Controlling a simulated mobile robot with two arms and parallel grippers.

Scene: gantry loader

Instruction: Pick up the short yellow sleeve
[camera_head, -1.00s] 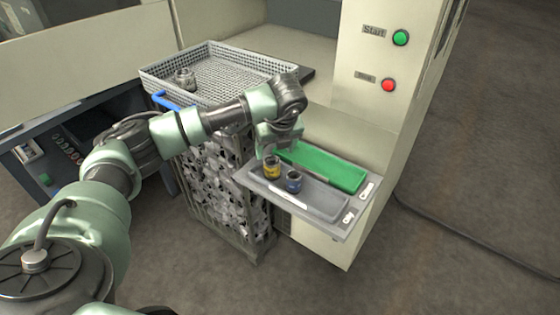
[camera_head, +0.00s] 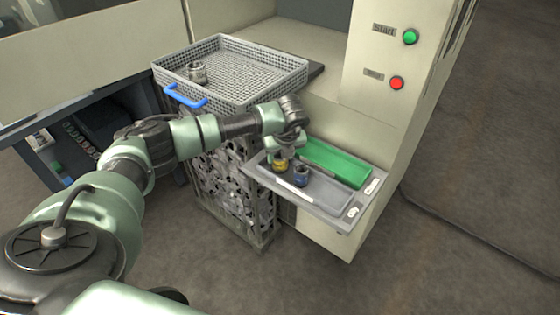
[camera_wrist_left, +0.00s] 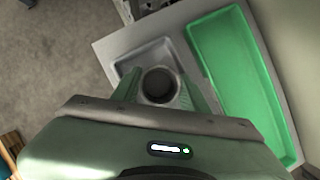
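The short yellow sleeve (camera_head: 280,165) stands upright in the grey tray (camera_head: 325,191), beside a blue-banded sleeve (camera_head: 302,177). My left gripper (camera_head: 283,152) is directly over the yellow sleeve, pointing down. In the left wrist view, the fingers of the left gripper (camera_wrist_left: 160,88) are apart, one on each side of a dark round sleeve opening (camera_wrist_left: 160,83). No firm grip shows; contact is hard to judge. The gripper hides part of the sleeve's top in the head view. My right gripper is not in view.
A green tray (camera_head: 335,163) lies beside the grey one on the machine's shelf. A wire basket (camera_head: 235,70) with a blue handle holds a metal part (camera_head: 197,72). Green (camera_head: 410,37) and red (camera_head: 397,83) buttons are on the machine panel.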

